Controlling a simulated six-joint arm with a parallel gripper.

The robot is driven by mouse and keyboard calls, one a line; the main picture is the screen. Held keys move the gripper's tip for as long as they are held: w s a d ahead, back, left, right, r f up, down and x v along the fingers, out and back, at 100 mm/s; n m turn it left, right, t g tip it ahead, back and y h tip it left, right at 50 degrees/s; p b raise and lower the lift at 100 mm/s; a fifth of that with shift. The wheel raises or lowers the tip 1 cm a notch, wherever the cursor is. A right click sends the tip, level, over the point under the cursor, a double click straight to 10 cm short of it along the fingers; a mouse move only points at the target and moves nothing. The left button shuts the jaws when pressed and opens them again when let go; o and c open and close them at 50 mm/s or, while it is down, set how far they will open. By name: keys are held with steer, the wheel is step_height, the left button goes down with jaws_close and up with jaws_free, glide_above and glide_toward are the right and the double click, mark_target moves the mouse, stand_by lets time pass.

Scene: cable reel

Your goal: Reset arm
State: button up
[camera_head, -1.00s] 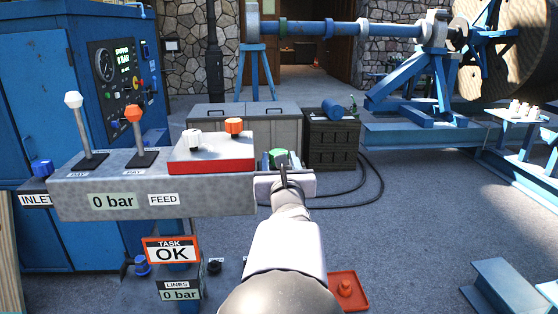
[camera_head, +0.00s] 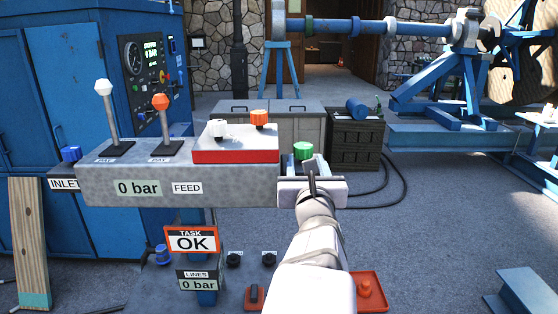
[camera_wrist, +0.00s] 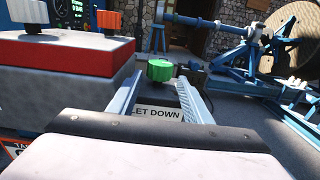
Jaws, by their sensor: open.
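My gripper (camera_head: 312,172) is at the right end of the grey control console (camera_head: 240,193). In the wrist view my gripper (camera_wrist: 158,97) has its two fingers apart with nothing held between them. A green knob (camera_wrist: 160,70) shows just beyond and between the fingertips, above a "LET DOWN" label (camera_wrist: 158,114). The green knob (camera_head: 303,150) also shows in the head view, just behind my gripper. I cannot tell whether a finger touches it. A sign (camera_head: 191,240) reads "TASK OK".
A red box (camera_head: 235,156) with a white and an orange knob sits on the console. A white-topped lever (camera_head: 108,115) and an orange-topped lever (camera_head: 166,125) stand left of it. A dark crate (camera_head: 354,140) stands behind. The floor (camera_head: 430,230) at right is open.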

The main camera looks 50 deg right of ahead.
steer(key=w+a+r+n+t+y+p, duration=0.1)
steer(key=a+r+t+y+p, duration=0.15)
steer(key=r+p, duration=0.5)
steer(key=w+a+r+n+t+y+p, duration=0.1)
steer(key=w+a+r+n+t+p, duration=0.15)
steer(key=r+p, duration=0.45)
steer(key=w+a+f+n+g+y, duration=0.25)
steer(key=a+f+n+y, duration=0.4)
steer(key=a, duration=0.45)
steer(key=w+a+f+n+g+y, duration=0.25)
steer(key=a+f+n+y, duration=0.45)
steer(key=a, duration=0.4)
steer(key=s+a+f+n+g+y+b, duration=0.1)
steer(key=s+a+f+n+g, duration=0.25)
steer(key=a+f+n, duration=0.35)
steer(key=s+a+f+n+g+b, duration=0.1)
steer(key=s+a+f+n+g, duration=0.35)
steer(key=f, duration=0.45)
steer(key=s+f+n+g+h+b, duration=0.2)
steer(key=s+f+n, duration=0.6)
steer(key=n, duration=0.9)
steer(key=f+g+h, duration=0.1)
steer(key=g+h, duration=0.1)
steer(key=h, duration=0.1)
steer(key=shift+s+f+g, duration=0.3)
steer(key=shift+s, duration=0.05)
